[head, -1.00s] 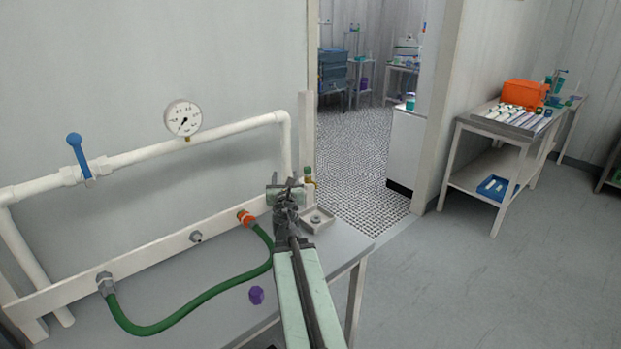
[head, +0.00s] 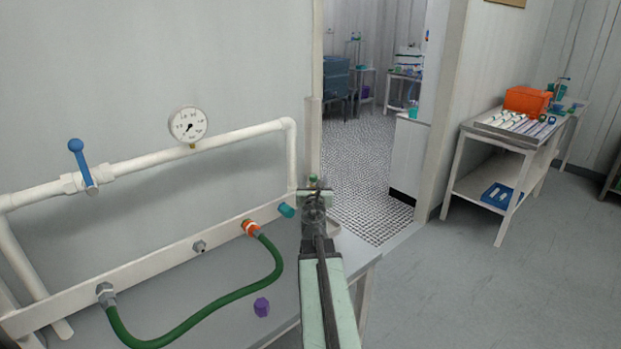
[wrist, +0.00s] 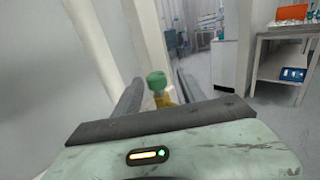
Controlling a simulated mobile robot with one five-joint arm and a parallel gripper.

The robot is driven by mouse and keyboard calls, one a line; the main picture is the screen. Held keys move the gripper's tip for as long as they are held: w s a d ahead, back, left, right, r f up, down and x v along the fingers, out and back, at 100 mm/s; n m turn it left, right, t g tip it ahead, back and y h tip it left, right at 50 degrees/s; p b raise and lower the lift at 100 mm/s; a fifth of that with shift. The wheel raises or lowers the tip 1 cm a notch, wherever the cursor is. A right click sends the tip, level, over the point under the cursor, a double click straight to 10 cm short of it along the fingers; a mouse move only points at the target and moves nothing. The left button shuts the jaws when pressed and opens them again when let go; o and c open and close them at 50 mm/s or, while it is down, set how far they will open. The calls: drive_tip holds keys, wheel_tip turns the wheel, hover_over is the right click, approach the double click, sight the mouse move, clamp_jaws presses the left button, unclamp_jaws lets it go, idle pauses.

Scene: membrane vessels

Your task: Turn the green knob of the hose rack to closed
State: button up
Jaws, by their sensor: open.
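The green knob (wrist: 157,83) sits on a brass valve body (wrist: 163,99) at the right end of the hose rack. In the head view the knob (head: 312,181) shows small just beyond my gripper (head: 314,194), which hides most of the valve. In the wrist view my gripper (wrist: 158,79) is open. One finger lies left of the knob and one right of it, with the knob in line with the gap. Whether either finger touches it I cannot tell. The rack's white pipe frame (head: 240,137) carries a blue lever (head: 82,165) and a round gauge (head: 188,125).
A green hose (head: 200,313) loops from the rack's board over the grey bench (head: 240,290). A purple cap (head: 261,307) lies on the bench, and a teal fitting (head: 287,210) is left of my gripper. A doorway and clear floor lie to the right.

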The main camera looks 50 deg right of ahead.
drive_tip(key=shift+x, duration=1.05)
drive_tip(key=shift+w+a, duration=0.15)
drive_tip(key=shift+a, duration=0.05)
clamp_jaws()
drive_tip(key=shift+w+m+g+h, duration=0.15)
drive_tip(key=shift+m+g+h, duration=0.55)
drive_tip(key=shift+g, duration=0.1)
drive_tip(key=shift+m+g+h, duration=0.6)
drive_tip(key=shift+m+g, duration=0.2)
drive_tip(key=shift+g, duration=0.3)
unclamp_jaws()
